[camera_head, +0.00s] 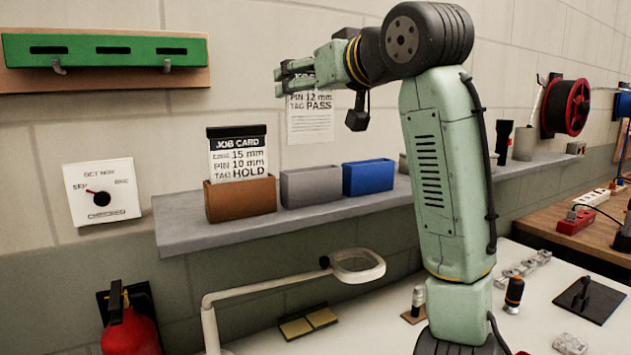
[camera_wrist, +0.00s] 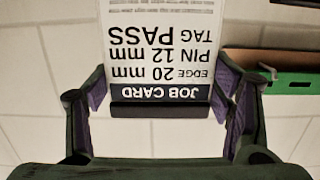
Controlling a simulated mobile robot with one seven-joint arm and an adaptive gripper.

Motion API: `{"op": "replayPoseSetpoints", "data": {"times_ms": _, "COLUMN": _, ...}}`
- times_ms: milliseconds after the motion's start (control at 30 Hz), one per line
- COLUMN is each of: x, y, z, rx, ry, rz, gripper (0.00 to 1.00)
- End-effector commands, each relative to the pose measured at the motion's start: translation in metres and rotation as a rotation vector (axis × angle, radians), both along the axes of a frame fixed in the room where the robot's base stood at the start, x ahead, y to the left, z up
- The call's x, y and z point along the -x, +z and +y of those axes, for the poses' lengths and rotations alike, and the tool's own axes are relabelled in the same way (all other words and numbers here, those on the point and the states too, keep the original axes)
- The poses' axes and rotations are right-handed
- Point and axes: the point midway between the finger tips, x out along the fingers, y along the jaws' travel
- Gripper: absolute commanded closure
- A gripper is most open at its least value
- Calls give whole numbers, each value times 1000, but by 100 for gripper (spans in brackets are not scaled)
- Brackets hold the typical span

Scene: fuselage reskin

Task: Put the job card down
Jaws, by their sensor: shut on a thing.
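My gripper (camera_head: 284,76) is shut on a white job card (camera_head: 310,118) and holds it in the air in front of the wall. The card hangs down below the fingers, its top partly hidden by them. In the wrist view my gripper (camera_wrist: 160,92) has a finger at each side of the card (camera_wrist: 150,45), which reads upside down: edge 20 mm, pin 12 mm, tag PASS. A second job card (camera_head: 238,160), reading edge 15 mm, pin 10 mm, tag HOLD, stands in a brown bin (camera_head: 240,201) on the shelf.
A grey bin (camera_head: 311,187) and a blue bin (camera_head: 368,178) stand right of the brown one on the grey shelf (camera_head: 190,232). A green hook rack (camera_head: 105,50) and a dial (camera_head: 101,192) are on the wall. A magnifier lamp (camera_head: 357,266) stands below.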

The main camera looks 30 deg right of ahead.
Motion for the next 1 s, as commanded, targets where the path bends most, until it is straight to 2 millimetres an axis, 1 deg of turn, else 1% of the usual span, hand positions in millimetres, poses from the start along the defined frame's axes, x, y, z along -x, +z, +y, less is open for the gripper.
{"op": "replayPoseSetpoints", "data": {"times_ms": 100, "x": 0, "y": -23, "z": -1, "rx": -3, "ry": 0, "rz": 2, "gripper": 54}}
{"op": "replayPoseSetpoints", "data": {"times_ms": 200, "x": 0, "y": -40, "z": -2, "rx": -3, "ry": 0, "rz": 3, "gripper": 54}}
{"op": "replayPoseSetpoints", "data": {"times_ms": 367, "x": 0, "y": -54, "z": -1, "rx": -1, "ry": 0, "rz": 1, "gripper": 54}}
{"op": "replayPoseSetpoints", "data": {"times_ms": 600, "x": 0, "y": -88, "z": -1, "rx": -3, "ry": 0, "rz": 2, "gripper": 54}}
{"op": "replayPoseSetpoints", "data": {"times_ms": 700, "x": 0, "y": -94, "z": 0, "rx": -1, "ry": 1, "rz": 1, "gripper": 54}}
{"op": "replayPoseSetpoints", "data": {"times_ms": 1000, "x": 0, "y": -97, "z": 0, "rx": -1, "ry": 1, "rz": 1, "gripper": 54}}
